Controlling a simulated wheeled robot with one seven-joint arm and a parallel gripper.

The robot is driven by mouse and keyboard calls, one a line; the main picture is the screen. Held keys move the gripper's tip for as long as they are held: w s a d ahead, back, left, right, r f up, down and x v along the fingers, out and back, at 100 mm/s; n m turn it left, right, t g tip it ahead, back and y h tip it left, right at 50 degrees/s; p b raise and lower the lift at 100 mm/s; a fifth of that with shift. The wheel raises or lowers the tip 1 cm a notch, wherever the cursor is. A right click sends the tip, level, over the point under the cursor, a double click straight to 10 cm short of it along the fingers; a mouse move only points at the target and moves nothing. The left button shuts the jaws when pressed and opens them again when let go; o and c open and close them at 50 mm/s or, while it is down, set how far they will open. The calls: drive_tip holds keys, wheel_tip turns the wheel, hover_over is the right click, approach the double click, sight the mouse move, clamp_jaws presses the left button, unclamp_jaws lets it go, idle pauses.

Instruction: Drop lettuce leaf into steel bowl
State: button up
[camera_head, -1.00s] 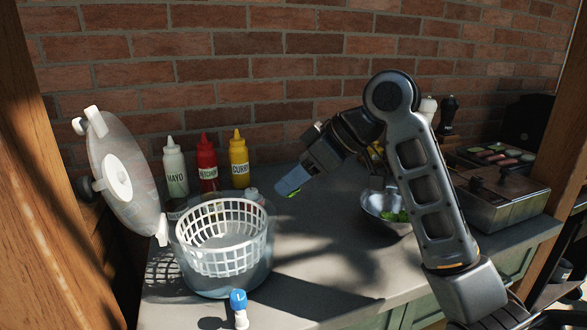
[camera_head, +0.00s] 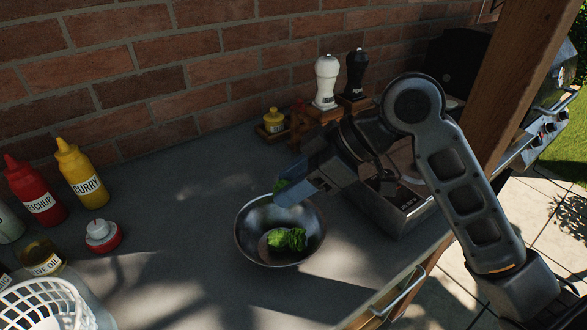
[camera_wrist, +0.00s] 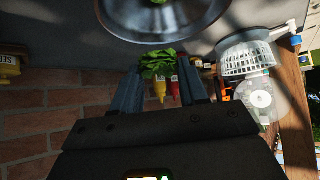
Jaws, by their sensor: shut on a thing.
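My gripper (camera_head: 287,190) is shut on a green lettuce leaf (camera_head: 279,186). In the wrist view the leaf (camera_wrist: 157,63) shows between the two fingertips. The steel bowl (camera_head: 247,224) stands on the grey counter. In the head view my fingertips overlap the bowl's back rim, with the leaf at that rim; the exact height above it is hard to tell. Other green leaves (camera_head: 288,239) lie in the bowl. The bowl (camera_wrist: 205,22) also shows at the top of the wrist view, apart from the held leaf.
A metal container (camera_head: 390,205) stands right of the bowl, behind my arm. White (camera_head: 326,82) and black (camera_head: 356,72) mills stand at the back. Curry (camera_head: 82,175) and ketchup (camera_head: 36,190) bottles and a white basket (camera_head: 45,305) are at left.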

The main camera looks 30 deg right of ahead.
sight(293, 205)
drive_tip(key=shift+f+b, duration=1.4)
drive_tip(key=shift+f, duration=1.25)
drive_tip(key=o, duration=1.1)
drive_tip(key=shift+b+v, duration=0.35)
drive_tip(key=shift+v, duration=3.6)
